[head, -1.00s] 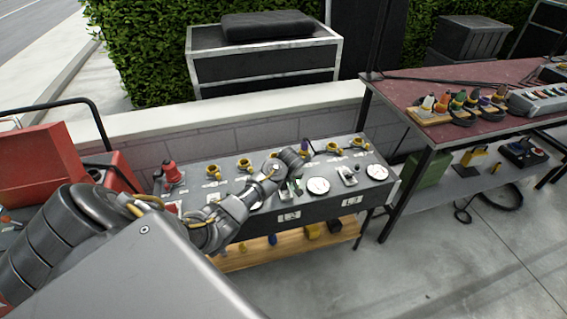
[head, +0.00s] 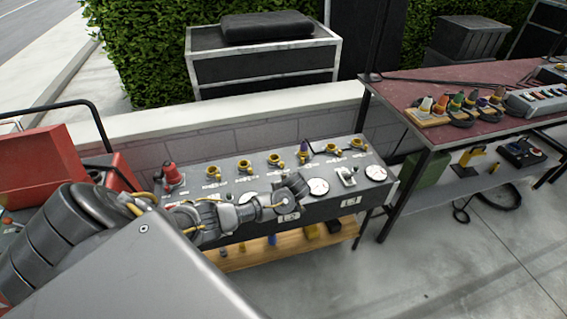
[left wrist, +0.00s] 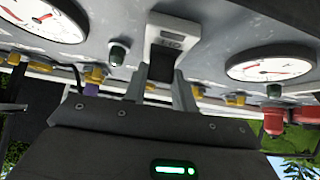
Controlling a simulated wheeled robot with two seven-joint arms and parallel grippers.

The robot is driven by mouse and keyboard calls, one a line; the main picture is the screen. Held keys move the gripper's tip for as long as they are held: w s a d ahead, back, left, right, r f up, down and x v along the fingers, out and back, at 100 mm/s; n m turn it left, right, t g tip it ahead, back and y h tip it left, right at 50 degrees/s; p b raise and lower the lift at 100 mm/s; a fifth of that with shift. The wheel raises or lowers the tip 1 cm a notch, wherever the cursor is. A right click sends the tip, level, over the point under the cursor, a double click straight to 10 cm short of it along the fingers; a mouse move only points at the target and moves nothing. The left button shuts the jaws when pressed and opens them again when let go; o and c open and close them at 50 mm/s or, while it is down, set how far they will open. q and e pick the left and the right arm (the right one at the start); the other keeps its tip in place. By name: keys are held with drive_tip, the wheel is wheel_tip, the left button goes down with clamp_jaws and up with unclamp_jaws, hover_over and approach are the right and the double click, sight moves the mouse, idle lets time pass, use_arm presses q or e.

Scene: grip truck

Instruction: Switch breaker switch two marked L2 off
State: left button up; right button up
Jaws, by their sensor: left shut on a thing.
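The breaker panel (head: 325,167) is a grey console with round white gauges, small indicators and yellow connectors. My left gripper (head: 291,190) is low over its front part, left of a gauge (head: 318,186), and its hand hides the switch there. In the left wrist view my left gripper (left wrist: 160,88) is shut on the dark lever (left wrist: 161,64) of a breaker switch, with a finger on each side. The switch's pale plate (left wrist: 168,32) sits between two gauges. Its label is too blurred to read. Another switch (head: 347,177) stands uncovered farther right. My right gripper is not in view.
A red connector (head: 170,173) stands at the panel's left end, and a purple one (head: 303,150) near its back edge. A dark red table (head: 470,92) with coloured connectors stands at the right. Concrete floor (head: 440,265) is clear at the lower right.

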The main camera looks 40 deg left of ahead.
use_arm(q)
drive_tip(key=shift+s+d+t+y+p, duration=0.25)
drive_tip(key=shift+d+t+y+p, duration=0.2)
drive_tip(key=shift+y+p, duration=0.3)
drive_tip(key=shift+s+d+f+t+y, duration=0.15)
drive_tip(key=shift+f+t+y, duration=0.1)
drive_tip(key=shift+y, duration=0.2)
drive_tip(key=shift+s+d+f+y, duration=0.1)
drive_tip(key=shift+f+y, duration=0.05)
drive_tip(key=shift+y, duration=0.15)
drive_tip(key=t+b, duration=0.1)
drive_tip(key=y+b, duration=0.1)
drive_tip(key=shift+s+d+f+t+y+b, duration=0.2)
drive_tip(key=shift+f+t+y+b, duration=0.1)
drive_tip(key=shift+f+t+b, duration=0.1)
drive_tip(key=shift+s+d+t+y+b, duration=0.15)
drive_tip(key=shift+t+y+b, duration=0.35)
drive_tip(key=shift+y+b, duration=0.5)
drive_tip(key=o, duration=1)
drive_tip(key=shift+r, duration=0.1)
